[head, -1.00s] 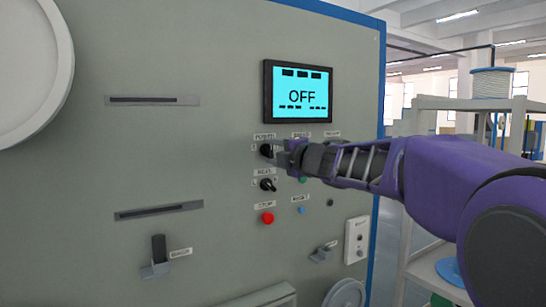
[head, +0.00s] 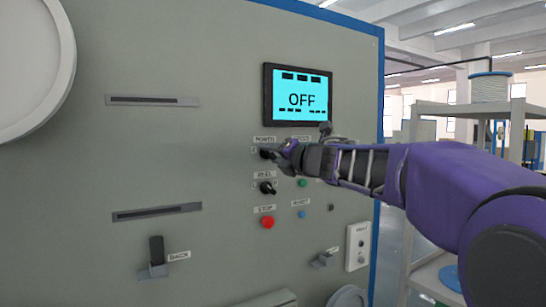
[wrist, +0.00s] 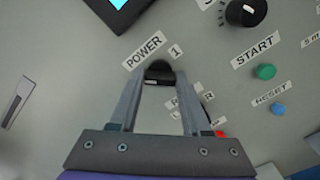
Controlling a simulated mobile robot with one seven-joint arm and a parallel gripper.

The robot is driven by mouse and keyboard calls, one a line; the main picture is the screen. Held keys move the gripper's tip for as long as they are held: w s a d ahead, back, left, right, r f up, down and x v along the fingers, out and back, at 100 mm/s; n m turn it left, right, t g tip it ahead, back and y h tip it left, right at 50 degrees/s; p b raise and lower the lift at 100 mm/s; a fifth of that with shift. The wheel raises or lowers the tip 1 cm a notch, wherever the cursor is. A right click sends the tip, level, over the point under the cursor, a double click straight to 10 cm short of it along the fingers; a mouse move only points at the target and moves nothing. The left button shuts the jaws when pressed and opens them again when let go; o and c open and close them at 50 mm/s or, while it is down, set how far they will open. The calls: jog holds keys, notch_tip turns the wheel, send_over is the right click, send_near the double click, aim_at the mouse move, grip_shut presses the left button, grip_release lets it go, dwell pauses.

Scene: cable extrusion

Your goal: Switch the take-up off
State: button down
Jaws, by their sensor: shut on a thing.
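The black power knob (head: 266,153) is on the grey machine panel, below the screen. In the wrist view the knob (wrist: 159,74) sits between my fingertips, beside the labels "POWER" and "1". My gripper (wrist: 160,80) is shut on this knob; it also shows in the head view (head: 278,154), reaching in from the right. The fingers partly hide the knob, and I cannot tell its pointer's exact setting. The screen (head: 301,93) is lit cyan and reads "OFF".
The reel switch (head: 267,188) and the red stop button (head: 267,222) are below the power knob. The green start button (wrist: 265,72), blue reset button (wrist: 278,109) and a black dial (wrist: 246,12) are nearby. A shelf (head: 470,108) stands at the right.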

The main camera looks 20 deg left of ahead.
dwell(0.4)
jog(key=shift+c, duration=1.8)
grip_release()
jog(key=shift+s, duration=0.1)
